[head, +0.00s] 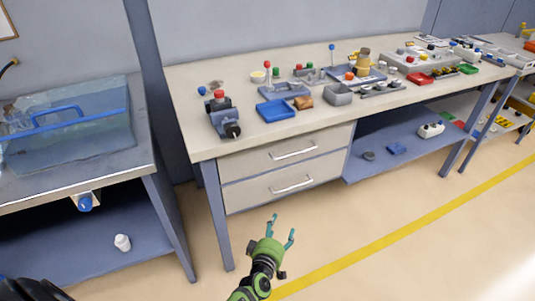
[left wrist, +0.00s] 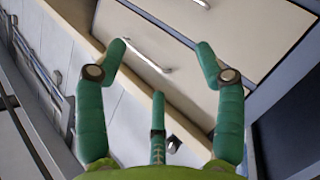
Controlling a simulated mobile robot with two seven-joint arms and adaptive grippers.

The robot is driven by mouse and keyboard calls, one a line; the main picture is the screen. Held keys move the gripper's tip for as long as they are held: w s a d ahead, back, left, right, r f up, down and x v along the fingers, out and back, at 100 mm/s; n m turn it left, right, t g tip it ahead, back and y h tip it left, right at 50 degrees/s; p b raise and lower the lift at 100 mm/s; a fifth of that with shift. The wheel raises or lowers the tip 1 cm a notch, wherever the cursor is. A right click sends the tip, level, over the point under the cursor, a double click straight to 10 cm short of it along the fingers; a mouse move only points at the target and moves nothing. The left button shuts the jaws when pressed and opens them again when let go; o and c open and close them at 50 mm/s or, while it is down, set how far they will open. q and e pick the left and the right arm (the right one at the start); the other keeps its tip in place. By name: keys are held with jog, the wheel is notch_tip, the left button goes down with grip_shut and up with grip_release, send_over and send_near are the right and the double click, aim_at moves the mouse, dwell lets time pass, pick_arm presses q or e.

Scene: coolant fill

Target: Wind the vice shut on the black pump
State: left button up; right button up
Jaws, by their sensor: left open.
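The blue-grey vice (head: 224,118) stands near the left end of the long workbench in the head view. A dark block with a red top (head: 218,98) sits at the vice; it may be the black pump, but it is too small to tell whether the jaws touch it. A black round part (head: 233,131) faces the bench's front edge. My left gripper (head: 281,230) is open and empty, low in front of the drawers and well apart from the vice. Its spread fingers (left wrist: 160,58) also show in the left wrist view, with nothing between them. My right gripper is out of view.
The workbench (head: 188,130) has two drawers (head: 285,168) with handles under its left part. A blue tray (head: 276,111) and several small parts lie right of the vice. A clear tank (head: 70,140) stands on the left bench. Floor before the drawers is free.

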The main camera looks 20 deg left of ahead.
pick_arm(q)
jog(key=w+a+r+n+t+y+b, duration=0.2)
jog(key=w+a+r+n+y, duration=0.15)
jog(key=w+r+n, duration=0.45)
jog(key=n+g+y+b, duration=0.5)
jog(key=n+y+b, duration=0.3)
jog(key=n, duration=1.3)
send_near(234, 131)
jog(key=x, duration=0.4)
jog(key=shift+w+p, duration=0.1)
jog(key=shift+p, duration=0.2)
jog(key=shift+x, duration=3.15)
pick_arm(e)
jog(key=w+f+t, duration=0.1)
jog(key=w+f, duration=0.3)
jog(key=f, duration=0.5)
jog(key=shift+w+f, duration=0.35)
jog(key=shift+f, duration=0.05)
pick_arm(q)
jog(key=shift+f, duration=0.1)
jog(key=c, duration=1.1)
jog(key=shift+c, duration=0.3)
